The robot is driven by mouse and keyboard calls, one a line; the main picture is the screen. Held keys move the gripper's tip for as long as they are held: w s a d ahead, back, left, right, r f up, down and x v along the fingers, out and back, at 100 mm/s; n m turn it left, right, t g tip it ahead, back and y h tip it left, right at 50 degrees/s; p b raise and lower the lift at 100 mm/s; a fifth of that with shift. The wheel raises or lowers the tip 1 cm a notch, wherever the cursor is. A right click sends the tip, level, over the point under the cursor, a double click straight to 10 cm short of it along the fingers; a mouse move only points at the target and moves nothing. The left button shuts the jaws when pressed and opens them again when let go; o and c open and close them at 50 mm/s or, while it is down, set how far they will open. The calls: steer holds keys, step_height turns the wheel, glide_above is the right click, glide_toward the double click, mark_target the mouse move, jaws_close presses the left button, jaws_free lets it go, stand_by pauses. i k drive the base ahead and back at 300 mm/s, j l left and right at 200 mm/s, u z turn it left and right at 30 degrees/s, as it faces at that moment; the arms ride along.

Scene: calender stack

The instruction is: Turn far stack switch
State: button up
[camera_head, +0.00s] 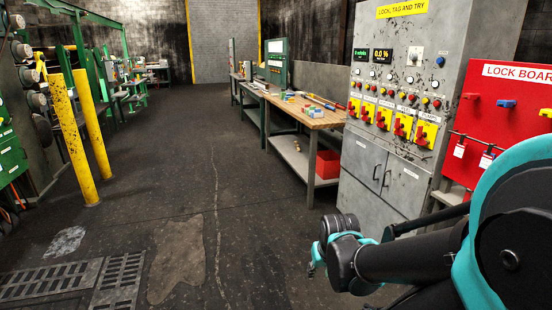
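A grey control cabinet (380,165) stands right of centre. Across its front runs a row of red rotary handles on yellow plates, including a leftmost switch (353,107), a middle switch (383,119) and a rightmost switch (425,133). Their small labels are too blurred for me to tell which is the stack switch. My arm reaches in from the lower right. My gripper (316,262) is at its left end, low in front of the cabinet and apart from the switches. Its fingers are mostly hidden behind the wrist, so their opening does not show.
A red lock board (510,105) with hanging tags is right of the cabinet, partly behind my arm. A wooden-topped workbench (305,115) with a red bin (327,167) adjoins the left side. Yellow posts (68,140) stand at left. The middle floor (200,160) is clear.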

mark_target(365, 118)
steer(key=i, duration=1.95)
